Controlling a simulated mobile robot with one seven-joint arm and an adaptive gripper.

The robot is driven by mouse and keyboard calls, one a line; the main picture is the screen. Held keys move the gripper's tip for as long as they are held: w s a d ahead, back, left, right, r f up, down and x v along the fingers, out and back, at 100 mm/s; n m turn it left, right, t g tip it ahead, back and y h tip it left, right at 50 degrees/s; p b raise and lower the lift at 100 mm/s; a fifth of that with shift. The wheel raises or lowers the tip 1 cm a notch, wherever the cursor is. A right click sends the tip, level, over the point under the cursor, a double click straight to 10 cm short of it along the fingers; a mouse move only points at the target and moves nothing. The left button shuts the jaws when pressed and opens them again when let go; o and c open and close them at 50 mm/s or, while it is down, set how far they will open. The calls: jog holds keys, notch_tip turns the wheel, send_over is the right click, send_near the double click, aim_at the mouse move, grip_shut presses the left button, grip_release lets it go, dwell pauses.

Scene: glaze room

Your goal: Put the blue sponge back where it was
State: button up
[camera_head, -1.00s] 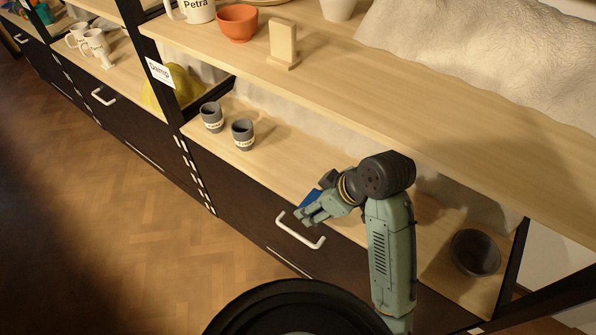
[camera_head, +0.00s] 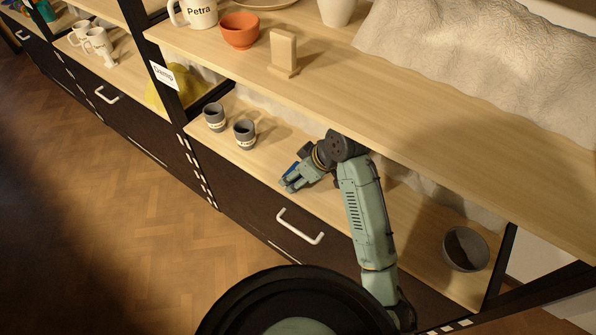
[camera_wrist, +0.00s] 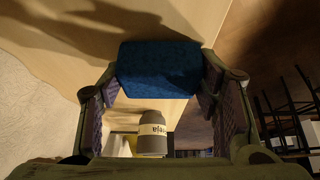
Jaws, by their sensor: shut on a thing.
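The blue sponge (camera_wrist: 158,68) is held between the two finger pads of my gripper (camera_wrist: 160,85) in the wrist view. In the head view only a small blue part of the sponge (camera_head: 290,170) shows beside the fingers of my gripper (camera_head: 287,185). The gripper is over the front part of the lower wooden shelf (camera_head: 265,165), right of two grey cups. I cannot tell whether the sponge touches the shelf.
Two grey labelled cups (camera_head: 245,133) stand left of my gripper; one shows in the wrist view (camera_wrist: 152,138). A dark bowl (camera_head: 466,249) stands at the shelf's right end. The upper shelf (camera_head: 400,100) overhangs, bearing an orange bowl (camera_head: 239,31) and a wooden block (camera_head: 284,52).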

jog(key=shift+f+b, duration=0.35)
jog(key=shift+b, duration=0.1)
jog(key=shift+s+f+b, duration=0.1)
jog(key=shift+f+b, duration=0.2)
jog(key=shift+b, duration=0.1)
jog(key=o, duration=0.9)
jog(key=shift+o, duration=1.2)
jog(key=shift+f, duration=0.15)
jog(key=shift+o, duration=0.9)
jog(key=shift+r, duration=0.2)
